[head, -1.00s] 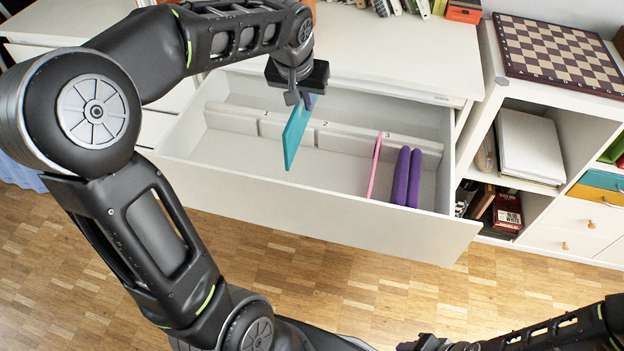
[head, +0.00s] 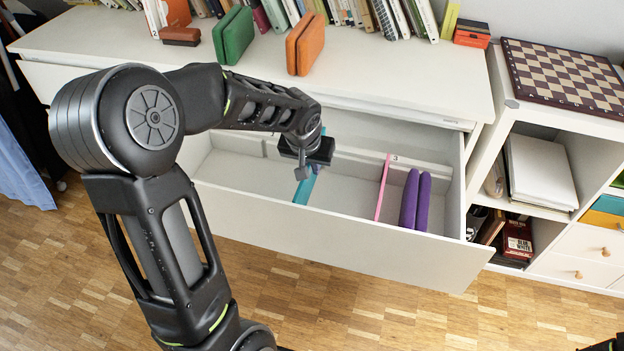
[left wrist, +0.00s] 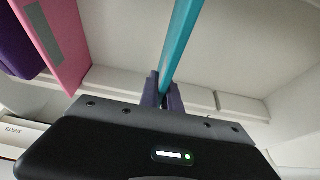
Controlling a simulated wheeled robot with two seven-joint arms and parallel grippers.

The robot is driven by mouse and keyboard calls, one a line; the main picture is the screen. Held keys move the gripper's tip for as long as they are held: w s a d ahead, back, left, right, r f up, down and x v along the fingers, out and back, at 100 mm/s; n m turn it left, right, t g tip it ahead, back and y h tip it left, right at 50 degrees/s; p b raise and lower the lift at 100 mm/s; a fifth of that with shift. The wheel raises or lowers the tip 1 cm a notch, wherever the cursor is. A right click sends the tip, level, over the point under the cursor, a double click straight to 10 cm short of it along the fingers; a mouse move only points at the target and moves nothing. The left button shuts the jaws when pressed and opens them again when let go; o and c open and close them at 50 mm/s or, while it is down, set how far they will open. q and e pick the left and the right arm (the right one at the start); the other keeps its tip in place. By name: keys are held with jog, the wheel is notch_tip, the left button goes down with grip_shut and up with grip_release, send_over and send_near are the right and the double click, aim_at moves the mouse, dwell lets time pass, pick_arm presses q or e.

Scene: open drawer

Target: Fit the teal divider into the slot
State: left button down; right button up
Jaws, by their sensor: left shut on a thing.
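My left gripper (head: 304,170) is over the open white drawer (head: 350,250) and shut on the teal divider (head: 304,190). In the head view the divider hangs below the gripper inside the drawer, its lower part hidden by the front panel. In the left wrist view the teal divider (left wrist: 181,40) stands out from between the two fingers (left wrist: 165,92). The slotted rail at the drawer's back is partly hidden by my gripper, so I cannot tell whether the divider sits in a slot.
A pink divider (head: 382,188) stands in the drawer to the right, with two purple items (head: 415,200) beside it. Green (head: 234,35) and orange (head: 305,44) cases stand on the cabinet top. A shelf with a chessboard (head: 565,75) is at the right.

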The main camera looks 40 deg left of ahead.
aim_at(312, 177)
pick_arm(q)
jog(key=shift+f+b, duration=0.6)
jog(key=shift+f, duration=1.6)
jog(key=shift+f, duration=0.2)
jog(key=c, duration=1.6)
grip_release()
jog(key=shift+o, duration=0.2)
jog(key=shift+r, duration=0.1)
jog(key=shift+s+r, duration=0.1)
jog(key=shift+r, duration=0.3)
jog(key=p+v, duration=0.2)
jog(key=v, duration=0.9)
jog(key=shift+s+d+r+p, duration=0.15)
jog(key=shift+p, duration=0.15)
